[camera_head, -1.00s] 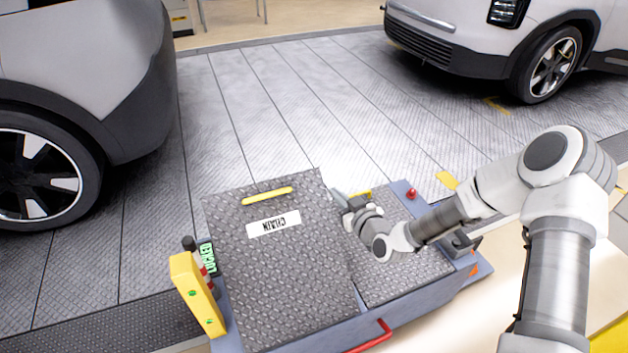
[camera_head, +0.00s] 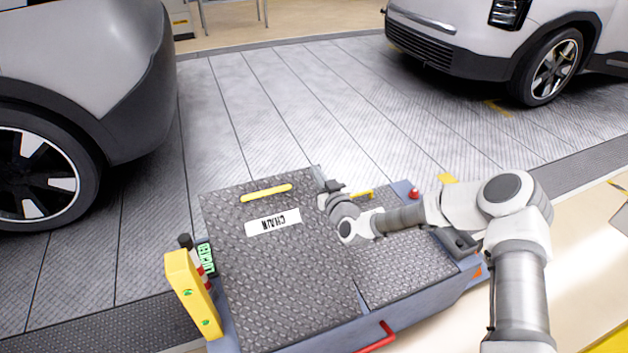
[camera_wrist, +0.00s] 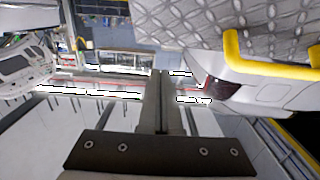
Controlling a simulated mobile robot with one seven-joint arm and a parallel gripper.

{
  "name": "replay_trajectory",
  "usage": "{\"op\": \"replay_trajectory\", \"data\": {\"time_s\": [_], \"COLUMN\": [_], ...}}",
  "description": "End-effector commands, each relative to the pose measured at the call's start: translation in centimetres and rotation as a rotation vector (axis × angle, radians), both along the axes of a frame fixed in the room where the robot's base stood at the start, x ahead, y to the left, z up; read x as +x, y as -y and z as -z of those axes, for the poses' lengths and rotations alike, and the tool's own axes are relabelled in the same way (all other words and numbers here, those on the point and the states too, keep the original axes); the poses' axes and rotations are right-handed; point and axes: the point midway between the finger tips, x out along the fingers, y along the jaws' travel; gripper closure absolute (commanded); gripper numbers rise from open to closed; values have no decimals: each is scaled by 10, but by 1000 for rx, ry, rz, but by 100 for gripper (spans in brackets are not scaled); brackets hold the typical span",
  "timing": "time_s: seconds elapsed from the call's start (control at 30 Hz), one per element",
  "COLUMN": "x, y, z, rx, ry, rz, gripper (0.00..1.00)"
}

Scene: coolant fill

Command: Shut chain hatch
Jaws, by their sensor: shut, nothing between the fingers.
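The chain hatch (camera_head: 285,275) is a grey tread-plate lid with a white CHAIN label and a yellow handle (camera_head: 266,193) near its far edge. It sits on the left of the blue-grey box and appears slightly tilted, its far edge raised. My gripper (camera_head: 323,184) is shut and empty at the hatch's far right corner; I cannot tell whether it touches. In the wrist view my closed fingers (camera_wrist: 162,95) point ahead, with tread plate (camera_wrist: 205,22) and a yellow handle (camera_wrist: 234,55) at upper right; which lid that is, I cannot tell.
A second tread-plate lid (camera_head: 405,262) lies flat on the right, with a red knob (camera_head: 414,193) beyond it. A yellow post (camera_head: 192,297) and a green-lettered LOCKED sign (camera_head: 205,258) stand at the left. A red handle (camera_head: 376,338) juts out in front. Cars stand behind.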

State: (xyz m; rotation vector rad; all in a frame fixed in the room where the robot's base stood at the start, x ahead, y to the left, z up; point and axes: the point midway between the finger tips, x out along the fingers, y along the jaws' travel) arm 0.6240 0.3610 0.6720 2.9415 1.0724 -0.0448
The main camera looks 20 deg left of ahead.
Motion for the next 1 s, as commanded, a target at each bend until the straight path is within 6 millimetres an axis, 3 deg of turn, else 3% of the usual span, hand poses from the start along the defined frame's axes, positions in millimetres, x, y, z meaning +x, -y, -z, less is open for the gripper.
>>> {"op": "replay_trajectory", "data": {"time_s": [0.03,0.23,0.8,1.0], "x": [4,16,19,19], "y": [-4,-14,-18,-28], "z": [12,26,29,35], "rx": [1,0,-5,-36], "ry": [-2,-1,-4,-40], "rz": [1,0,-1,-3], "gripper": [100,100,100,100]}}
